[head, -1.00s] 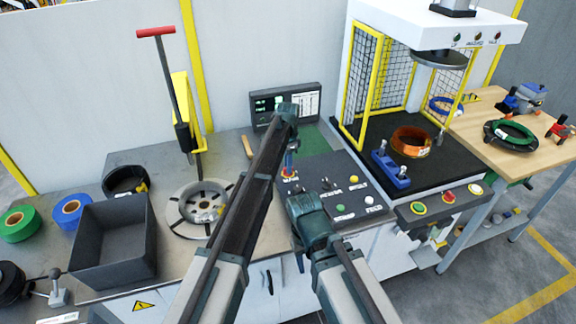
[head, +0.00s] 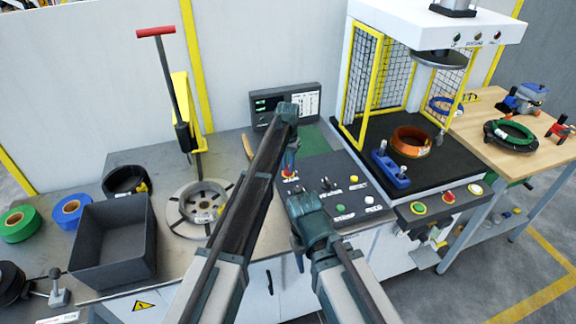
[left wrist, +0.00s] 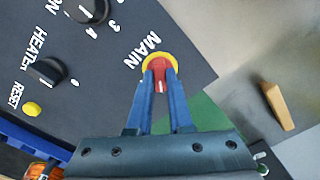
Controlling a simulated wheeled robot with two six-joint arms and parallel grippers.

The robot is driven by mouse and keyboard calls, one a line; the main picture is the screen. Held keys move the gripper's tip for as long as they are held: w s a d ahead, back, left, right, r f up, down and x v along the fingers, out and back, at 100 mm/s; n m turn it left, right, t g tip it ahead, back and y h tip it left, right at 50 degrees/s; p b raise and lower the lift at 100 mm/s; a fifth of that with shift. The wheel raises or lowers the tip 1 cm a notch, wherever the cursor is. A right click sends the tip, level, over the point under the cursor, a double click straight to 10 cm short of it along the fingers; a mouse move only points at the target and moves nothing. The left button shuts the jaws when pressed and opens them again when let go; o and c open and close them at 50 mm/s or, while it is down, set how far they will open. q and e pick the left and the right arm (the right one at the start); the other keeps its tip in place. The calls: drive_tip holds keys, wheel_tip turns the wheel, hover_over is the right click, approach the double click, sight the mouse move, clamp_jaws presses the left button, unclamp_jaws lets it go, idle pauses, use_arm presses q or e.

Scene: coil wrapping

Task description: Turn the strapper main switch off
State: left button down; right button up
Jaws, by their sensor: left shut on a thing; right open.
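The main switch is a red knob on a yellow disc beside the word MAIN. In the left wrist view the red knob (left wrist: 159,72) sits between my left gripper's blue fingers (left wrist: 160,84), which are shut on it. In the head view the switch (head: 289,175) shows below my left gripper (head: 291,165), at the far left of the dark control panel (head: 345,200). A white mark shows on the knob's near side. My right gripper (head: 298,250) is at the panel's front edge, apart from the switch; its fingers are mostly hidden by its wrist.
The panel also carries a black heater knob (left wrist: 47,71) and a yellow reset button (left wrist: 32,109). A screen (head: 285,105) stands behind it. A grey bin (head: 112,240) and a round coil fixture (head: 197,207) are to the left. The strapper's yellow-framed cage (head: 362,85) is to the right.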

sight(288, 167)
use_arm(q)
drive_tip(key=n, duration=0.3)
drive_tip(key=shift+n, duration=2.3)
drive_tip(key=c, duration=0.8)
unclamp_jaws()
drive_tip(key=shift+r, duration=0.1)
wheel_tip(288, 167, up, 14)
drive_tip(key=p, duration=1.4)
drive_tip(key=shift+f, duration=0.2)
